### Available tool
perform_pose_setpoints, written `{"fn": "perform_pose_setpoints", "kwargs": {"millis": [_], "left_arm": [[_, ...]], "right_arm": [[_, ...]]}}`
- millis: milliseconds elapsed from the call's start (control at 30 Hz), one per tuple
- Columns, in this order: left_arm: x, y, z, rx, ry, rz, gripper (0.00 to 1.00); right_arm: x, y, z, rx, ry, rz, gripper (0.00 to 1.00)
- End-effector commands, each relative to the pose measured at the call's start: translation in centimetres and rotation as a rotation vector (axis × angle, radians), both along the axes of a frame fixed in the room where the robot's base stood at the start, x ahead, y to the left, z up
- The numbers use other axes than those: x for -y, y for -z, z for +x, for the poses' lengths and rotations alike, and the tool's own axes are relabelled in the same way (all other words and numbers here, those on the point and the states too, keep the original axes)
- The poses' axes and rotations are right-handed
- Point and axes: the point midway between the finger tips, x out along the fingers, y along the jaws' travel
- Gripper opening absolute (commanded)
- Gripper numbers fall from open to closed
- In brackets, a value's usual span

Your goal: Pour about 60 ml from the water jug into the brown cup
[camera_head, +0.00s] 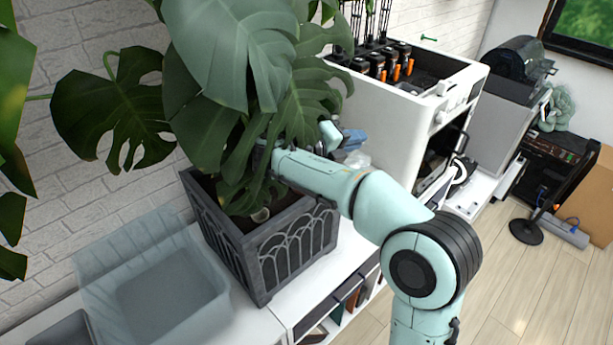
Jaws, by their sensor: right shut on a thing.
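My right arm (318,176) comes up from the lower right and reaches left across the top of the planter. Its far end goes in among the large plant leaves, which hide the right gripper's fingertips and the thing it is shut on. A clear bluish object (353,140) shows partly behind the arm, beside the white machine; I cannot tell whether it is the water jug. I cannot make out the brown cup. My left gripper is not in view.
A leafy plant (230,50) in a dark square planter (268,252) stands on a white cabinet (257,326). A translucent bin (148,240) is left of it. A white machine (398,118) stands behind the arm. Open floor (510,292) lies at the right.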

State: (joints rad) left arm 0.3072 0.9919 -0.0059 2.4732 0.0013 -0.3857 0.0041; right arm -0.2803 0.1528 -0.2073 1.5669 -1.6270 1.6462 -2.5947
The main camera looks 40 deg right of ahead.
Motion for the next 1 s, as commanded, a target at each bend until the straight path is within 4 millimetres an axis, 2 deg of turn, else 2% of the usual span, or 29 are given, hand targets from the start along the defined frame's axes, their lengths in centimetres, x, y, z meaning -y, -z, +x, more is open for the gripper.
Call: {"fn": "perform_pose_setpoints", "kwargs": {"millis": [67,100,167,233,333,633,1000], "left_arm": [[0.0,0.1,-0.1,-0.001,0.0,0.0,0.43],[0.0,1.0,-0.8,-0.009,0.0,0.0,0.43],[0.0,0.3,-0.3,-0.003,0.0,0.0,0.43],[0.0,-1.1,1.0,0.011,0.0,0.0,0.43],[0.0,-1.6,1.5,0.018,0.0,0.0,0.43],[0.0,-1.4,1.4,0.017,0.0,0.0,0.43],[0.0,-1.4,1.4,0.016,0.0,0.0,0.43]], "right_arm": [[0.1,0.0,-0.1,0.006,0.002,0.002,0.0],[0.5,0.1,-0.7,0.028,0.003,0.019,0.0],[1.5,0.9,-1.7,0.123,0.005,0.109,0.0],[2.3,0.5,-2.4,0.246,0.001,0.213,0.0],[2.7,1.0,-2.9,0.351,-0.004,0.312,0.0],[3.3,1.7,-3.7,0.454,-0.007,0.414,0.0],[3.3,1.8,-3.6,0.459,-0.01,0.422,0.0]]}}
